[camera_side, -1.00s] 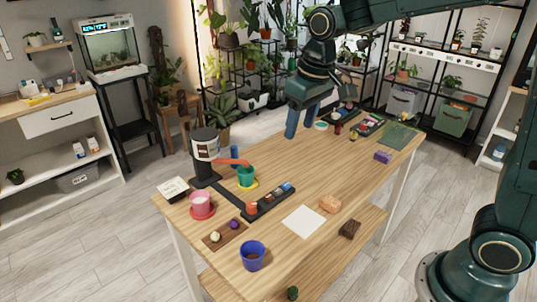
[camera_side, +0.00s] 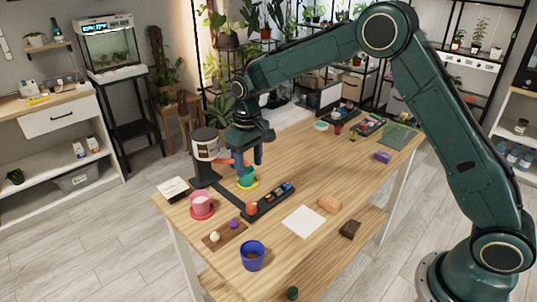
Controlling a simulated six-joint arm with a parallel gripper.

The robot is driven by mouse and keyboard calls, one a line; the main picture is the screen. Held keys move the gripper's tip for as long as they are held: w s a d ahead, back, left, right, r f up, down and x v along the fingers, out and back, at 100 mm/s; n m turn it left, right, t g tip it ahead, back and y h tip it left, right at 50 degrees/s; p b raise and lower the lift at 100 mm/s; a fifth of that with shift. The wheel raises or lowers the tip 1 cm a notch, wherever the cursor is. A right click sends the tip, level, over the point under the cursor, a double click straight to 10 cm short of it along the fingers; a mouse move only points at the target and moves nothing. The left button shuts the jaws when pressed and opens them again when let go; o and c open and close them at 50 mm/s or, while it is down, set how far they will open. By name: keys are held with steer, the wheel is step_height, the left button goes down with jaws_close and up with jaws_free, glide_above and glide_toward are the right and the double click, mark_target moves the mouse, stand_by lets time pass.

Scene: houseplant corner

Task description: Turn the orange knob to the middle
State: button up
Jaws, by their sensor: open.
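A small orange knob (camera_side: 252,208) stands at the near left end of a long dark panel (camera_side: 262,206) on the wooden table. The panel also carries several small coloured parts toward its other end. My gripper (camera_side: 248,160) points down with its blue fingers apart and empty. It is over the green pot (camera_side: 245,178), behind the knob and apart from it in the picture. The way the knob is turned is too small to tell.
A dark stand with a white-labelled canister (camera_side: 205,148) is left of my gripper. A pink pot (camera_side: 201,203), a brown tray (camera_side: 224,236) and a blue pot (camera_side: 252,256) stand near the front. White paper (camera_side: 304,221) and an orange-brown lump (camera_side: 329,204) lie to the right.

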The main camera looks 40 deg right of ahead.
mark_target(251, 204)
steer(key=shift+f, duration=0.2)
step_height(251, 204, down, 14)
steer(key=shift+r, duration=0.25)
stand_by(0.5)
steer(key=c, duration=1)
